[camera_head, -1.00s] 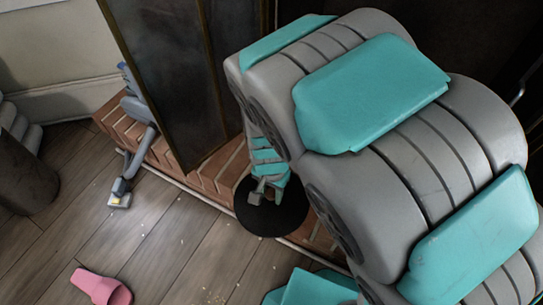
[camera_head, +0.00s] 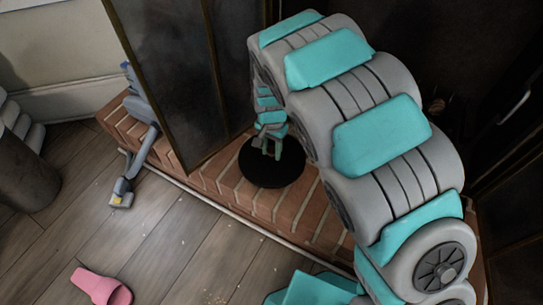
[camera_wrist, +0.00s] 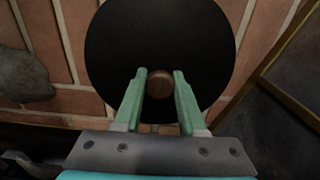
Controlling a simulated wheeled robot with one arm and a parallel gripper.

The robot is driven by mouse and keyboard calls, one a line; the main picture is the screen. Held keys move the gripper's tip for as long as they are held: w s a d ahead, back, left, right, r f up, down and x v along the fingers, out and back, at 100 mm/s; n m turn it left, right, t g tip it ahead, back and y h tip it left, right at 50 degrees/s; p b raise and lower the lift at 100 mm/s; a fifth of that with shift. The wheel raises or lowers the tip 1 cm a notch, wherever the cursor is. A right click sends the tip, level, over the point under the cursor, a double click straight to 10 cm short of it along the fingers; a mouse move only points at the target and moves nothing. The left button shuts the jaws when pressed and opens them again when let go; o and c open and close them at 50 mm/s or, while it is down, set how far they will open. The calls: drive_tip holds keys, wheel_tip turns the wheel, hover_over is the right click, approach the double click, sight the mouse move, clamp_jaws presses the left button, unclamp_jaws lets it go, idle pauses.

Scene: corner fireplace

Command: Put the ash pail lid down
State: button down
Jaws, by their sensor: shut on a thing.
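The ash pail lid (camera_head: 268,178) is a flat black disc over the brick hearth in the head view, beside the dark screen panel. It also fills the upper middle of the wrist view (camera_wrist: 160,35). My gripper (camera_head: 271,153) is above the lid, pointing down. In the wrist view my gripper (camera_wrist: 160,72) has its green fingers on either side of the lid's round brown knob (camera_wrist: 160,84), shut on it. The lid looks roughly level. I cannot tell whether its underside touches the bricks. No pail shows clearly.
The brick hearth (camera_head: 225,180) has bare room left and front of the lid. A dark framed screen panel (camera_head: 180,75) stands close by. A grey and blue long-handled thing (camera_head: 140,150) leans at the hearth's left end. A pink object (camera_head: 100,287) lies on the wooden floor.

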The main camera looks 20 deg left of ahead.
sight(272, 157)
drive_tip(key=shift+f, duration=1.55)
drive_tip(key=shift+f, duration=0.15)
drive_tip(key=shift+c, duration=2.4)
unclamp_jaws()
wheel_tip(272, 157, up, 12)
drive_tip(key=shift+r+p, duration=0.15)
drive_tip(key=shift+p, duration=0.15)
